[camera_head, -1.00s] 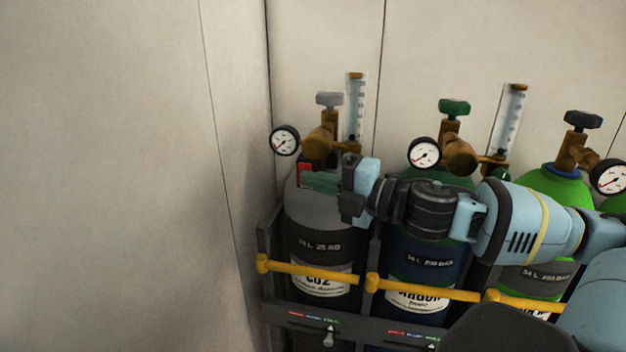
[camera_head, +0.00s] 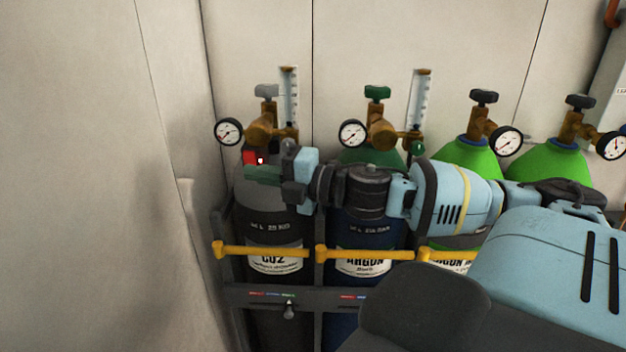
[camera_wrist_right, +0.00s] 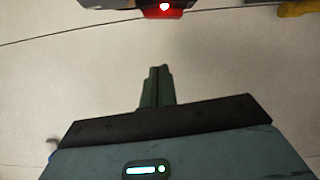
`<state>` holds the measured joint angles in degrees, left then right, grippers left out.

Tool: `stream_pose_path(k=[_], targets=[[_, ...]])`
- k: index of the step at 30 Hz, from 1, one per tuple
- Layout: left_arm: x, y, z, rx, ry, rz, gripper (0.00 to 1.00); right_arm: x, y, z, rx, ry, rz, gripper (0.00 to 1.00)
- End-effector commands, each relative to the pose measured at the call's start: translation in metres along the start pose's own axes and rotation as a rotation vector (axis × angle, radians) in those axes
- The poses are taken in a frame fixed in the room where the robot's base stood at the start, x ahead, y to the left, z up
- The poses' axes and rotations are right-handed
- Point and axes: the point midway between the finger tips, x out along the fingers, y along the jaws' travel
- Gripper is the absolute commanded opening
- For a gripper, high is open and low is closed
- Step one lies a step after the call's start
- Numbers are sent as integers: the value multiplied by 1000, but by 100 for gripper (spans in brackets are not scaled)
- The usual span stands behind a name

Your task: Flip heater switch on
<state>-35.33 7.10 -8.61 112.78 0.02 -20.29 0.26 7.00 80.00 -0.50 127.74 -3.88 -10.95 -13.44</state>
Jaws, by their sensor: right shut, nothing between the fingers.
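The heater switch appears to be the small red part (camera_head: 250,157) at the regulator of the grey CO2 cylinder (camera_head: 270,207). A small bright light glows on it. In the right wrist view the glowing red part (camera_wrist_right: 166,11) shows at the top edge, beyond the fingertips. My right gripper (camera_head: 250,173) is shut and empty, with its green fingers just below and in front of the red part in the head view. Whether they touch it is unclear. The fingers (camera_wrist_right: 160,73) also show closed in the wrist view. My left gripper is out of view.
The brass CO2 regulator (camera_head: 262,133) with its gauge (camera_head: 228,131) sits above the fingers. The argon cylinder (camera_head: 365,228) and green-topped cylinders stand to the right, behind yellow bars (camera_head: 277,252). A plain wall fills the left.

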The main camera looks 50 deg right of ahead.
Motion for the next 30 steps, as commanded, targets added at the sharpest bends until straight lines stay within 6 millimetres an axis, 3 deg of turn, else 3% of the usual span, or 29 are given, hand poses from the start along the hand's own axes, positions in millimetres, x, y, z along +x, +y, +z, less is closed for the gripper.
stream_pose_path(k=[10,30], targets=[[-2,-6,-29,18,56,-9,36,-20,5,1,-2,-3,5,0],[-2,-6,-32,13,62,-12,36,-49,1,1,3,-2,-1,0]])
